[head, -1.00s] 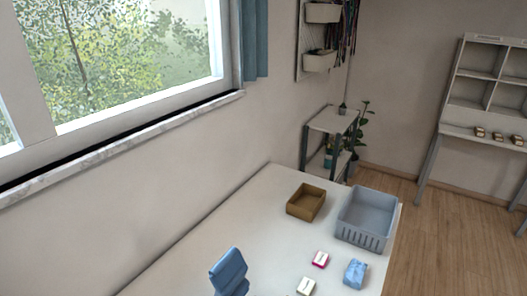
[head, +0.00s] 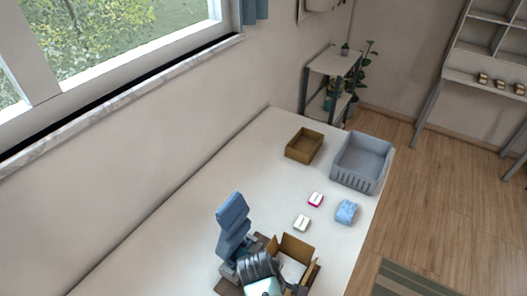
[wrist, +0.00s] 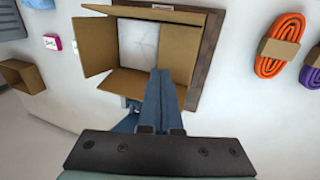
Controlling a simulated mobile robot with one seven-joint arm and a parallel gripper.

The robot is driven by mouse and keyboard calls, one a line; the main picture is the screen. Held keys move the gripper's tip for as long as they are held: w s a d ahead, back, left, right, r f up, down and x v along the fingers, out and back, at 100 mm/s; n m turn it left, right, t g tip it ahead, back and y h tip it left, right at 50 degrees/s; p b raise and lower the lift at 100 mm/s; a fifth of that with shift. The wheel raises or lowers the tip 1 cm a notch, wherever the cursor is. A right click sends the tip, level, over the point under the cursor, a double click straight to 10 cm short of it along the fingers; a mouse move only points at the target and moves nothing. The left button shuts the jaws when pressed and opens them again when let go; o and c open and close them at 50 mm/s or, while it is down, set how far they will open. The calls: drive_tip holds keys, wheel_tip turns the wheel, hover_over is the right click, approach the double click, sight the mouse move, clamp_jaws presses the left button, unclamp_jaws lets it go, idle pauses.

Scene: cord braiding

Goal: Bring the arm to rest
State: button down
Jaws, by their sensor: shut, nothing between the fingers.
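My gripper (wrist: 160,75) is in the wrist view, its two blue-grey fingers pressed together with nothing between them. The fingertips show in front of the near side of an open cardboard box (wrist: 118,81); whether they touch it I cannot tell. The box has its flaps up, a pale inside and a dark brown base under it. In the head view the box (head: 297,246) is at the near end of the table, partly hidden by a dark ribbed part and a pale teal part. The fingers cannot be made out there.
A blue upright piece (head: 233,212) stands left of the box. Farther along the table (head: 240,160) are a brown tray (head: 304,157), a grey basket (head: 345,174), a pink-edged item (head: 315,200) and a blue bundle (head: 346,212). An orange cord bundle (wrist: 265,68) lies right of the box in the wrist view.

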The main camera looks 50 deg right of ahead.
drive_tip(key=shift+r, duration=0.6)
